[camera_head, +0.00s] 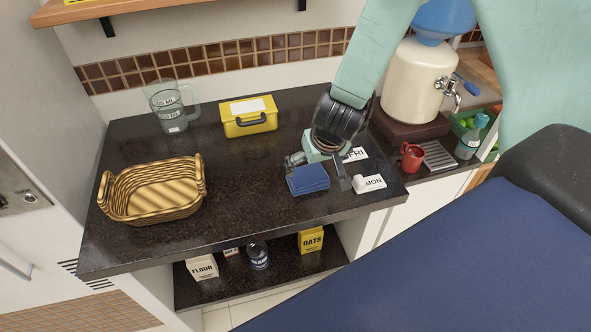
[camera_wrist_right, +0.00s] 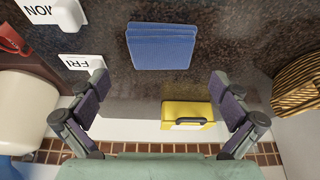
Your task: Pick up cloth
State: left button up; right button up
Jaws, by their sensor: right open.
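The blue folded cloth (camera_head: 308,180) lies flat on the dark counter (camera_head: 240,190), near its front edge. It also shows in the right wrist view (camera_wrist_right: 161,46), at the top middle, with its layers stacked. My right gripper (camera_head: 318,171) comes down from above and is open and empty over the cloth area. In the right wrist view its two fingers (camera_wrist_right: 159,86) are spread wide, and the cloth shows beyond the tips, between their lines. I cannot tell the exact height of the fingertips over the cloth. My left gripper is not in view.
A MON card (camera_head: 374,182) and a FRI card (camera_head: 355,154) lie right of the cloth. A yellow box (camera_head: 249,125) stands behind, with a measuring jug (camera_head: 172,122) farther left. A wicker basket (camera_head: 150,203) sits at left. A red mug (camera_head: 411,160) and a dispenser (camera_head: 417,85) stand at right.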

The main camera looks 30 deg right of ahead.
aim_at(308, 175)
jog(key=shift+w+d+f, duration=0.15)
jog(key=shift+b+x, duration=0.6)
jog(key=shift+x, duration=0.3)
jog(key=shift+w+a+f+b, duration=0.2)
jog(key=shift+a+f+b, duration=0.15)
jog(key=shift+f, duration=0.25)
jog(key=x, duration=0.1)
jog(key=b+x, duration=0.1)
jog(key=x, duration=0.1)
jog(key=shift+w+d+f, duration=0.25)
jog(key=shift+d+f, duration=0.1)
jog(key=shift+w+d+f, duration=0.1)
jog(key=shift+w+f, duration=0.15)
jog(key=shift+f, duration=0.05)
jog(key=shift+a+r, duration=0.15)
jog(key=shift+a, duration=0.15)
jog(key=shift+s+r, duration=0.1)
jog(key=shift+c, duration=0.7)
jog(key=shift+d, duration=0.15)
jog(key=c, duration=0.5)
jog(key=shift+c, duration=0.3)
